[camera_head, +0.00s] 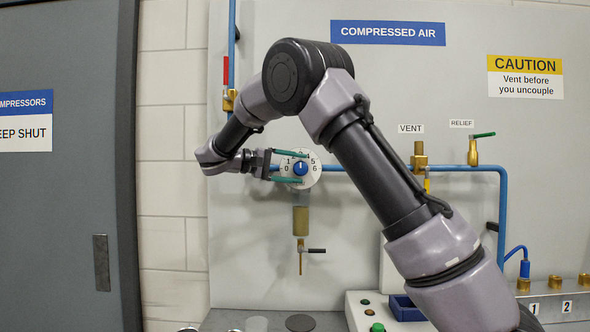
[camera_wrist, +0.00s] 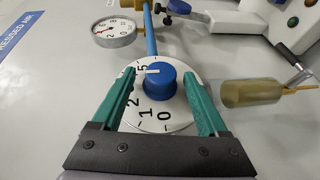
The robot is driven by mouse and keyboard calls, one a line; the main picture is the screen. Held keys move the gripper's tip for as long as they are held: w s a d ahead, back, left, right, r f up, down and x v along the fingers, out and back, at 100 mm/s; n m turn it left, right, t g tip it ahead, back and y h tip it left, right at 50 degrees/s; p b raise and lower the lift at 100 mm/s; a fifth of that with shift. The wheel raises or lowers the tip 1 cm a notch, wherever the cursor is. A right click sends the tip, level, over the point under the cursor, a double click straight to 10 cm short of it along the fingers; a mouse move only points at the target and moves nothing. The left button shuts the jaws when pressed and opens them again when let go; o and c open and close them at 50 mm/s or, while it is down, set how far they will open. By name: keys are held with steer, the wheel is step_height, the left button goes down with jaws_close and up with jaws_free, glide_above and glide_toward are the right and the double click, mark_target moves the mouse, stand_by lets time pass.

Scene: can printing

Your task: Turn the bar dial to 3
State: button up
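The bar dial (camera_head: 313,181) is a round white plate with numbers from 0 at left to 6 at right, mounted on the grey panel. Its blue knob (camera_head: 300,169) has a white pointer line that points up, about at 3; the exact mark is hard to read. In the wrist view the dial (camera_wrist: 172,126) looks turned sideways, and the line on the knob (camera_wrist: 160,86) points left. My gripper (camera_head: 303,167) is open, its green fingers above and below the knob. In the wrist view the fingers (camera_wrist: 157,72) flank the knob with visible gaps. The left finger hides some numbers.
A blue pipe (camera_head: 400,168) runs right from the dial. A brass cylinder (camera_head: 301,221) and a black-handled valve (camera_head: 301,249) hang below. A pressure gauge (camera_wrist: 114,30) shows in the wrist view. The green-handled relief valve (camera_head: 473,150) is at right.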

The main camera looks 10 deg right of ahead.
steer(key=v, duration=1)
steer(key=shift+a, duration=0.4)
steer(key=shift+s, duration=0.1)
